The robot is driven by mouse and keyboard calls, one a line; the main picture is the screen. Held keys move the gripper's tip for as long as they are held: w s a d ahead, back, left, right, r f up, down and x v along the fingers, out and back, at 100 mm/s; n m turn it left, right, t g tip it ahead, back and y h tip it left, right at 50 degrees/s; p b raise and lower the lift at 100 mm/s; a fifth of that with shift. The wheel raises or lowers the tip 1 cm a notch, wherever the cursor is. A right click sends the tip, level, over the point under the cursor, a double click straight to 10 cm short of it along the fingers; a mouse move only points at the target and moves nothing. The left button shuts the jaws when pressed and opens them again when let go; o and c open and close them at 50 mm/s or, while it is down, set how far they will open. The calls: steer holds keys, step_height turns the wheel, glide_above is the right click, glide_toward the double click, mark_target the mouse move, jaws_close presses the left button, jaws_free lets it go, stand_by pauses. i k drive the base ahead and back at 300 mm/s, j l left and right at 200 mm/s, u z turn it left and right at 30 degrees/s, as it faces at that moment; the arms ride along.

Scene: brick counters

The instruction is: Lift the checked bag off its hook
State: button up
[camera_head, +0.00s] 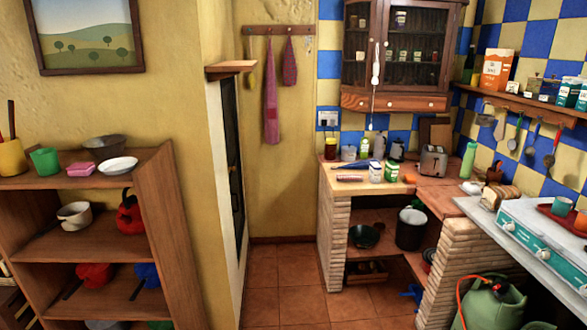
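A small red and blue checked bag (289,62) hangs from the wooden hook rack (275,31) on the yellow back wall. It is right of a long pink-red cloth (271,105), which hangs lower from the same rack. A thin yellowish item (251,70) hangs at the rack's left, and a small item, perhaps keys, hangs at its right end. The loop over the bag's hook is too small to make out. My gripper is not in view.
The tiled floor (283,280) below the rack is clear. A projecting wall with a small wooden ledge (231,68) stands at left, beside a wooden shelf unit (150,185). A brick counter (333,235) and a wall cabinet (400,103) stand at right.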

mark_target(289, 72)
steer(key=i, duration=2.15)
steer(key=i+z, duration=0.1)
steer(key=i, duration=0.55)
steer(key=i+j+z, duration=0.15)
steer(key=i, duration=0.5)
steer(key=i+j+z, duration=0.1)
steer(key=i, duration=0.55)
steer(key=j, duration=0.1)
